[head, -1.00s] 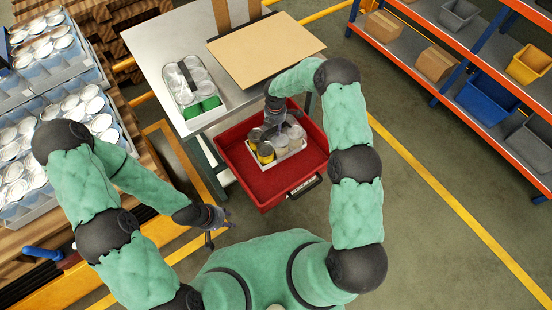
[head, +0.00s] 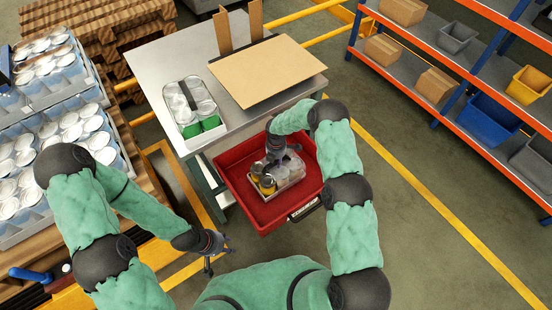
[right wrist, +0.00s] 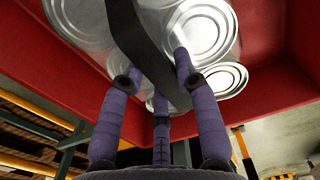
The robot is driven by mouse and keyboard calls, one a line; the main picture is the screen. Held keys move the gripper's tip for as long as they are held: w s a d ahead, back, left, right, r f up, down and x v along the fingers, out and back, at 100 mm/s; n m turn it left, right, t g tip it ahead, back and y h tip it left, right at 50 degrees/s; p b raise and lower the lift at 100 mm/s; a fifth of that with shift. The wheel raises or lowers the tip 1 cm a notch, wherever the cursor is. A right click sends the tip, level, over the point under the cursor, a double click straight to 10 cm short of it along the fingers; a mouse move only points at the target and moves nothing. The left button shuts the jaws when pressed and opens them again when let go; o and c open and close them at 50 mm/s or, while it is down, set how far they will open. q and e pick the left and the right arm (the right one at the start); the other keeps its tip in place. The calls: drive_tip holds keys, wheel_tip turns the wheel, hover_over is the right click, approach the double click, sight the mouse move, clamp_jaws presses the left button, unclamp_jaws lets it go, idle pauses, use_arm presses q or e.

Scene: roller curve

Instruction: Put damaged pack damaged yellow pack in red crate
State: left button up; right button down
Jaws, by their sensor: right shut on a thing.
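The damaged yellow pack (head: 290,174) is a tray of cans, with yellow cans at its left end and pale cans at its right. It is inside the red crate (head: 238,200), within its walls. Whether it touches the floor I cannot tell. My right gripper (head: 276,150) is above the pack, shut on its dark carrying strap. In the right wrist view, the fingers (right wrist: 160,95) close around the dark strap (right wrist: 140,45) over silver can lids (right wrist: 200,30), with red crate walls around. My left gripper (head: 208,252) hangs empty with its fingers apart, left of the crate.
A metal table (head: 160,70) behind the crate holds another pack with green cans (head: 190,105) and a cardboard sheet (head: 268,70). Blue trays of cans (head: 60,140) stand at left. Shelves with bins (head: 487,115) stand at right. Floor right of the crate is clear.

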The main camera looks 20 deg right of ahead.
drive_tip(key=shift+w+f, duration=0.15)
drive_tip(key=shift+f, duration=0.3)
drive_tip(key=c, duration=1.3)
unclamp_jaws()
drive_tip(key=shift+f, duration=0.15)
drive_tip(key=o, duration=0.4)
